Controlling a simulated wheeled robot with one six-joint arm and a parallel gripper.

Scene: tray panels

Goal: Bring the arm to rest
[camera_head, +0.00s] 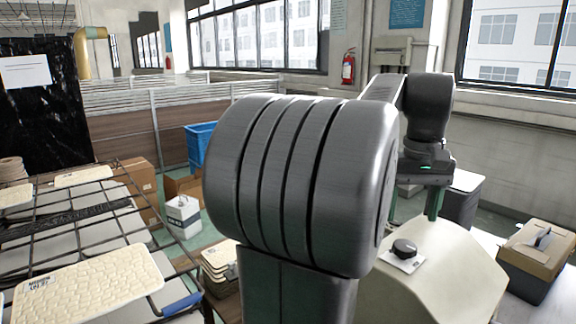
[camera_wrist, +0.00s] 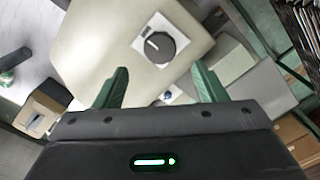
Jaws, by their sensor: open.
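My gripper (camera_wrist: 162,82) shows in the wrist view with its two green fingers spread wide and nothing between them. In the head view my gripper (camera_head: 414,208) hangs from the dark wrist at right, fingers pointing down. A beige sloped housing (camera_head: 440,275) lies below it, with a dark round knob (camera_head: 404,248) on a white plate. The knob also shows in the wrist view (camera_wrist: 160,47), ahead of the fingers and apart from them. A big grey arm joint of mine fills the middle of the head view and hides what is behind it.
A wire rack (camera_head: 85,232) with cream textured panels (camera_head: 88,286) stands at left. A blue bin (camera_head: 198,143), a white box (camera_head: 183,216) and cartons sit on the floor behind. A wall with windows closes the back.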

